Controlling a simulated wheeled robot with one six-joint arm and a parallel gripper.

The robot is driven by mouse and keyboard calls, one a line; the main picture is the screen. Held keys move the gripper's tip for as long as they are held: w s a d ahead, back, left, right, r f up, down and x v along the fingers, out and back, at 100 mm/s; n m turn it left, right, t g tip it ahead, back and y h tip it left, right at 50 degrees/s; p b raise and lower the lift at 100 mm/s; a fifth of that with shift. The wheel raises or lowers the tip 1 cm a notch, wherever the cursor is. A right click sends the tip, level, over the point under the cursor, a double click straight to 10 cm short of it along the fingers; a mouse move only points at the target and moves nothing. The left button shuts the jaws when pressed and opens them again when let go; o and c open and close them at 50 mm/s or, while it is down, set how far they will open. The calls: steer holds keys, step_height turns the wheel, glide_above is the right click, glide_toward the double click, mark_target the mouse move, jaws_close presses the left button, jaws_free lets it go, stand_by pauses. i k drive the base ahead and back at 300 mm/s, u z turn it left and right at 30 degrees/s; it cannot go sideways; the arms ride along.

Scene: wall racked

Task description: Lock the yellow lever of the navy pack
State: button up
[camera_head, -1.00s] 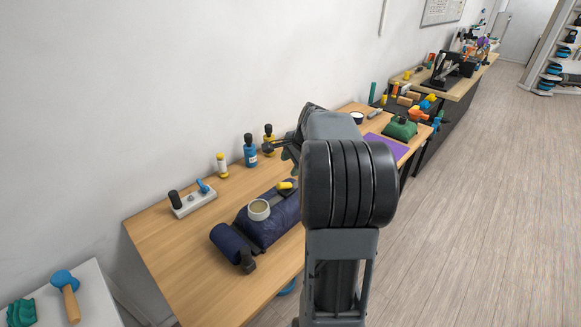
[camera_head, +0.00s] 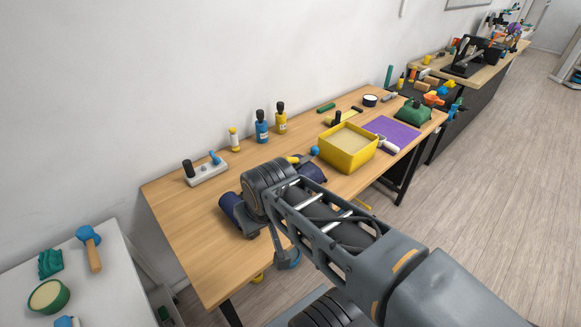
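The navy pack (camera_head: 314,173) lies on the wooden table, largely hidden behind my arm. Its rolled navy end (camera_head: 232,207) shows left of my arm, and a corner of its body shows to the right. The yellow lever (camera_head: 293,160) shows as a small piece just above my arm's dark wrist joint. Its angle, and whether it is locked, cannot be told. My gripper is not visible; my arm reaches over the pack and blocks the view of it.
A yellow box (camera_head: 347,148) stands right of the pack, with a blue ball-topped item (camera_head: 315,151) between. A grey block with knobs (camera_head: 205,170) and several bottles (camera_head: 262,127) line the wall side. A purple mat (camera_head: 392,134) lies farther right. The table's front left is clear.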

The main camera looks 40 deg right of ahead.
mark_target(293, 160)
steer(key=z, duration=0.05)
steer(key=k, duration=1.1)
steer(key=z, duration=0.65)
steer(key=i, duration=1.55)
steer(key=u, duration=0.7)
